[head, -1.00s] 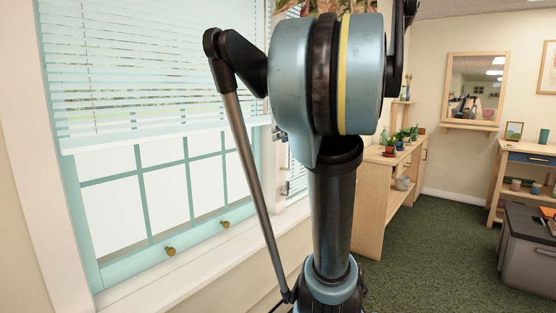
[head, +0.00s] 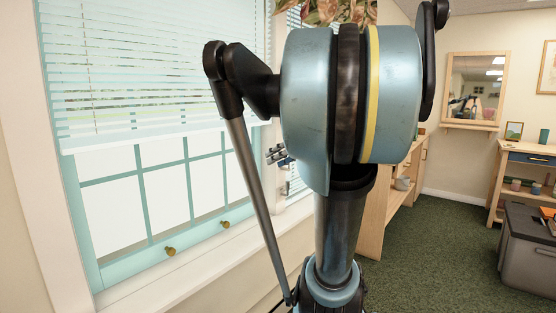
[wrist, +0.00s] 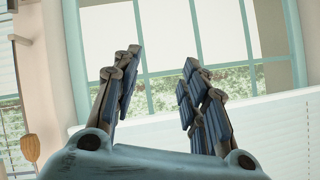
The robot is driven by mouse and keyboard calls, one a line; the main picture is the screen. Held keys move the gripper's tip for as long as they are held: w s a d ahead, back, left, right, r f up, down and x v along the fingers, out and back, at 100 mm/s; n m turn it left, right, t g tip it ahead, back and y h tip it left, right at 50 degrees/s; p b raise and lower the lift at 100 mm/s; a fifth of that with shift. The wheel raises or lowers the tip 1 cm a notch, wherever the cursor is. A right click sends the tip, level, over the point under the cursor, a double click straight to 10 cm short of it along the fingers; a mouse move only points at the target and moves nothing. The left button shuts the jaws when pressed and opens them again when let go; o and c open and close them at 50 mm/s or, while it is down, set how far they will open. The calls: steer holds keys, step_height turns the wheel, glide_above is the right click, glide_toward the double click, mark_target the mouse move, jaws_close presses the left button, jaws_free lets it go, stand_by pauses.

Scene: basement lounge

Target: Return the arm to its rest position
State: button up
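My gripper (wrist: 160,63) is open and empty in the wrist view, its two dark blue padded fingers apart with the window behind them. In the head view my gripper's finger pads (head: 281,155) show in part in front of the window area, left of my large blue arm joint. My arm stands bent in the middle of the head view. Most of the gripper and forearm is hidden behind that joint.
A teal-framed window (head: 147,205) with white blinds (head: 155,75) and a sill is close on the left. A wooden shelf unit (head: 374,215) stands behind my arm. A grey crate (head: 528,250) and a wooden desk (head: 530,158) are at right. Green carpet (head: 435,245) is clear between.

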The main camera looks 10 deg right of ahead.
steer(key=s+d+f+m+g+h, duration=0.2)
steer(key=s+d+f+m+h, duration=0.1)
steer(key=s+f, duration=0.7)
steer(key=s+d+f+m+g+h, duration=0.2)
steer(key=s+f+h, duration=0.4)
steer(key=f, duration=1.1)
steer(key=s+d+m, duration=0.1)
steer(key=s+d, duration=0.1)
steer(key=s, duration=0.2)
steer(key=shift+s+d+g+h, duration=0.15)
steer(key=shift+s+g+h, duration=0.15)
steer(key=shift+g, duration=0.1)
